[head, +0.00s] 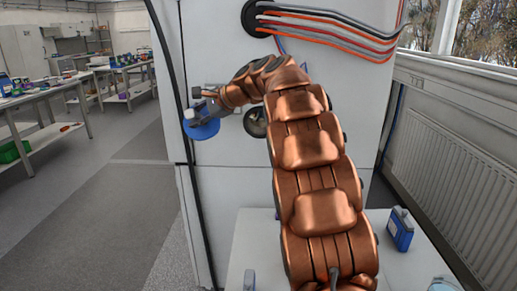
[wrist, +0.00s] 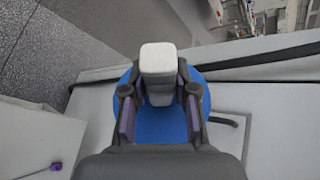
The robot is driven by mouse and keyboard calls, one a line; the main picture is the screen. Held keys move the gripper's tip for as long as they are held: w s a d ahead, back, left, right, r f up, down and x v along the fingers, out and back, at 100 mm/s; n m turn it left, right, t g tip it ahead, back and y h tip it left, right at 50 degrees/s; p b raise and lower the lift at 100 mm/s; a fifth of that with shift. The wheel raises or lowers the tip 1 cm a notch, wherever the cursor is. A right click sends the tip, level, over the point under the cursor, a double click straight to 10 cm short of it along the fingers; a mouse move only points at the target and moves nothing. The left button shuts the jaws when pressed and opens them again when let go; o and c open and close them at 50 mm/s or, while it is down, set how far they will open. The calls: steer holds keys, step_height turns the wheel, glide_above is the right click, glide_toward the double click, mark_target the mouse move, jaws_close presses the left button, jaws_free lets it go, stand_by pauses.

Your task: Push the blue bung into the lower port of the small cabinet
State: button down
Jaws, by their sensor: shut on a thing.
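The blue bung (head: 203,131) is a round blue disc, seen in the head view at the left side of the white cabinet (head: 225,175). In the wrist view the blue disc (wrist: 160,128) lies behind a pale block-shaped grip (wrist: 157,58). My gripper (head: 203,103) is shut on this grip; its two fingers flank it in the wrist view (wrist: 158,92). The lower port (head: 255,121) is a dark round opening in the cabinet front, partly hidden by my arm. The bung is left of the port in the picture, apart from it.
Grey and orange cables enter the upper port (head: 257,18). A black cable (head: 178,90) runs down the cabinet's left side. A blue container (head: 399,229) stands on a white surface (head: 240,245) below. A radiator (head: 460,160) is at right; open floor is at left.

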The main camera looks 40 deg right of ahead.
steer(key=s+d+f+n+t+b, duration=0.1)
steer(key=d+f+n, duration=0.2)
steer(key=d, duration=0.7)
steer(key=s+d+f+n+b, duration=0.1)
steer(key=d+f+n+b, duration=0.1)
steer(key=d+f, duration=0.4)
steer(key=d+n, duration=0.1)
steer(key=d, duration=0.3)
steer(key=shift+s+d+f+n+t, duration=0.25)
steer(key=shift+s+d+n+t, duration=0.05)
steer(key=shift+s+d+t, duration=0.1)
steer(key=shift+r+b, duration=0.1)
steer(key=shift+b, duration=0.2)
stand_by(0.5)
steer(key=shift+w+d+p, duration=1.2)
steer(key=shift+w+p, duration=0.3)
steer(key=shift+p, duration=0.45)
stand_by(2.8)
